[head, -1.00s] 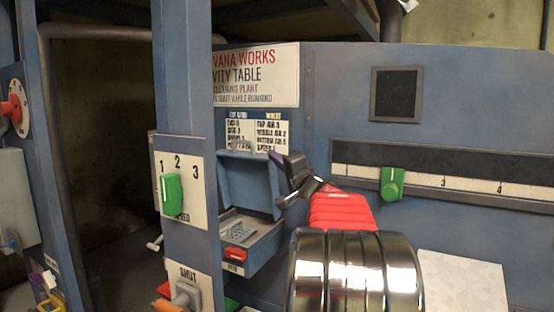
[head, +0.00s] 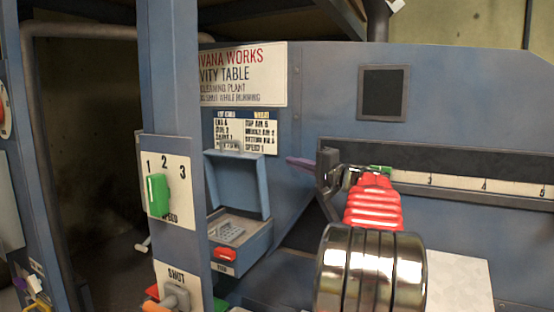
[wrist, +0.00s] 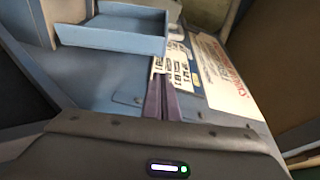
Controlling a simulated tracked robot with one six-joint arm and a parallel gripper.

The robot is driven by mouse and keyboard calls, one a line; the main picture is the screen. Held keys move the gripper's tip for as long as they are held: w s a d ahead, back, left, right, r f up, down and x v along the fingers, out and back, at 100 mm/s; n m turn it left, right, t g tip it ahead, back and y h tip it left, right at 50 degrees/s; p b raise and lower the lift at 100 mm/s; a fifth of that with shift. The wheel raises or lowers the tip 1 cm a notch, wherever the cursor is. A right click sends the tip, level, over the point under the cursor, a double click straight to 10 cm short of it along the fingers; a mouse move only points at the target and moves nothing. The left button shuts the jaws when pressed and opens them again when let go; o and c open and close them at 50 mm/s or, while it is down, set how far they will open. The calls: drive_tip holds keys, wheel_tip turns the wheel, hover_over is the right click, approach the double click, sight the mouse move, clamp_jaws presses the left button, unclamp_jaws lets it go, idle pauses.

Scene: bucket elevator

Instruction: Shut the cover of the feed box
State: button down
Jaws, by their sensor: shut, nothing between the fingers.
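The feed box (head: 262,238) is a blue box on the machine's front, left of centre in the head view, with a red catch on its front. Its blue cover (head: 264,188) stands open, raised upright at the back of the box. A light grate or panel shows inside the box. My gripper (head: 290,160) is shut and empty, right of the cover's upper edge and apart from it in the picture. In the wrist view the purple fingers (wrist: 162,98) are together, and the open cover (wrist: 115,38) lies beyond them at upper left.
A post with a green-handled 1-2-3 plate (head: 180,190) stands left of the box and hides its left side. A SHUT plate (head: 172,275) with an orange handle is below. A slotted scale (head: 450,182) and dark square panel (head: 384,93) are at right.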

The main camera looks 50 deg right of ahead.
drive_tip(key=w, duration=0.6)
drive_tip(key=w+d, duration=0.1)
drive_tip(key=w, duration=0.3)
drive_tip(key=shift+r, duration=0.3)
drive_tip(key=shift+s+a, duration=0.1)
drive_tip(key=shift+s, duration=0.1)
